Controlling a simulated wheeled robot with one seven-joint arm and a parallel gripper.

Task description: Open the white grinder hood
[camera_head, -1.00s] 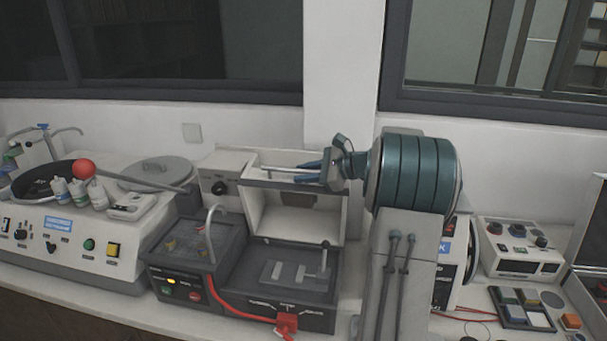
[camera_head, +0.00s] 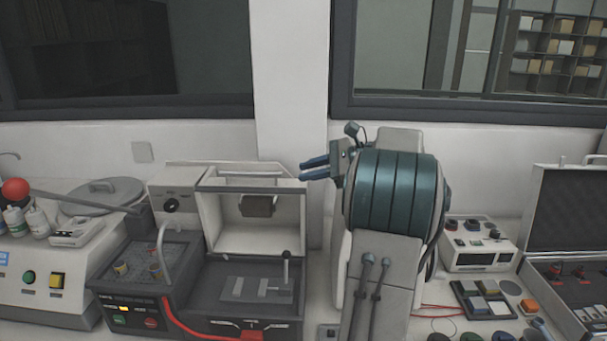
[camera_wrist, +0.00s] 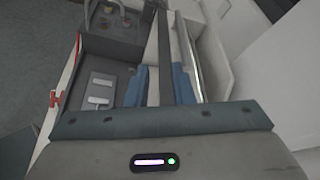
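The white grinder hood (camera_head: 224,225) is raised on the grinder in the middle of the bench. Its pale inside and a dark roller (camera_head: 258,206) show in the head view. A light handle bar (camera_head: 250,174) runs along its top, above a dark rim; the bar also shows in the wrist view (camera_wrist: 189,62). My gripper (camera_head: 303,170) is just right of the hood's top right corner, fingers pointing left. In the wrist view its two blue fingers (camera_wrist: 160,86) are apart. The dark rim shows between them, but I see nothing gripped.
The grinder's dark bed (camera_head: 225,292) lies open below the hood, with a small upright lever (camera_head: 286,268). A red cable (camera_head: 190,325) runs along its front. A polisher with a red knob (camera_head: 15,189) stands left. A control box (camera_head: 478,245) and an open case (camera_head: 570,215) are right.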

